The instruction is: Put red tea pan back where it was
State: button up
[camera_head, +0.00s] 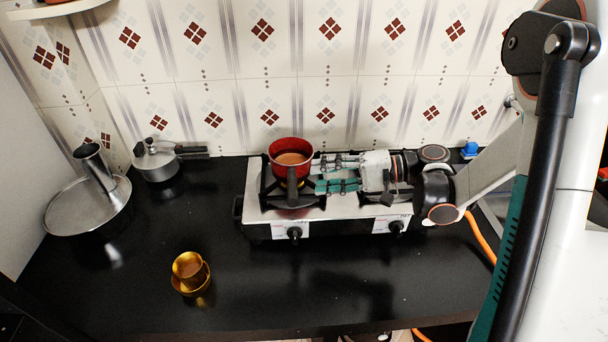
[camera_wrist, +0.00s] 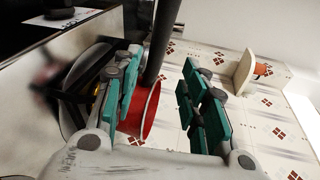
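The red tea pan (camera_head: 275,149) sits on the left burner of the stove, with brown liquid inside. Its black handle (camera_head: 292,186) points toward the front of the counter. My gripper (camera_head: 322,174) is just right of the pan, reaching in from the right, with its green-padded fingers apart and nothing held. In the wrist view, the red pan (camera_wrist: 148,116) and its dark handle (camera_wrist: 163,40) show in the gap between the spread fingers (camera_wrist: 160,88). Whether a finger touches the pan or handle cannot be told.
The two-burner stove (camera_head: 340,206) stands against the tiled wall. A gold cup (camera_head: 187,264) on a gold saucer (camera_head: 198,286) stands front left. The front right counter is clear.

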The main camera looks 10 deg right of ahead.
jog(key=shift+p+v, duration=0.3)
jog(key=shift+v, duration=1.85)
